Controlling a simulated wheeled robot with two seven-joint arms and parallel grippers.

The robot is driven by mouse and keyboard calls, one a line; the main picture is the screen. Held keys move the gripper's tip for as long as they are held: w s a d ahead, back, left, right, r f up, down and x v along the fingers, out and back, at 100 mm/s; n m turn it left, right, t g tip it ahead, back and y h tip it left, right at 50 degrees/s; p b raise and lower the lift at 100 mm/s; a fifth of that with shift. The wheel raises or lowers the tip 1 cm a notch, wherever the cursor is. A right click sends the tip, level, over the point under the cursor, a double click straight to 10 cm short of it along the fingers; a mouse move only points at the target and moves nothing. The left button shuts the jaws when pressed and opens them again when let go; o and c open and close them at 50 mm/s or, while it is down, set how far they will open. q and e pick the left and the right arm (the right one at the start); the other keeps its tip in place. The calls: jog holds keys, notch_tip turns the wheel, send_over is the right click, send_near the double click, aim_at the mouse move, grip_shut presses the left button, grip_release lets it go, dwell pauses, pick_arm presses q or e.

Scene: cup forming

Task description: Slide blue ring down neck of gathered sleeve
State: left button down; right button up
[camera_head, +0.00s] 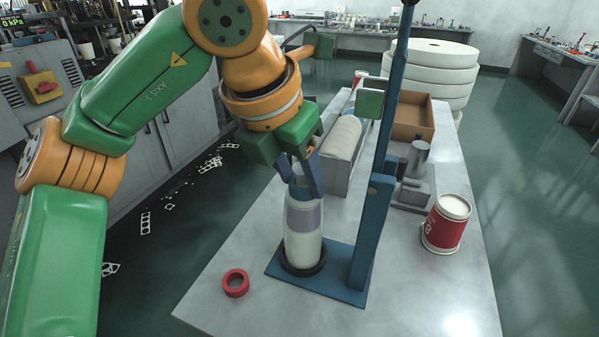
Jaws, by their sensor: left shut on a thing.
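A tall white sleeve (302,248) with a grey-lilac band stands upright in a dark ring-shaped seat (304,268) on a blue base plate (340,286). My left gripper (302,188) reaches down from above, its two fingers on either side of the sleeve's top. It is shut on a small pale-blue piece between them, which looks like the blue ring (300,190). The fingers hide most of the ring and the gathered neck, so I cannot tell how far down the neck the ring sits. My right gripper is not in view.
A blue post (384,150) rises from the plate, close right of my left gripper. A red ring (235,283) lies at front left. A red-and-white tub (447,224), grey metal fixture (413,185), white roll (342,138) and cardboard box (412,112) stand further right and back. The front right is clear.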

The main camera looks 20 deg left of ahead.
pick_arm(q)
jog(key=shift+f, duration=0.15)
jog(key=shift+c, duration=1.3)
grip_release()
jog(key=d+p+v, duration=0.1)
jog(key=v, duration=0.6)
jog(key=shift+a, duration=0.5)
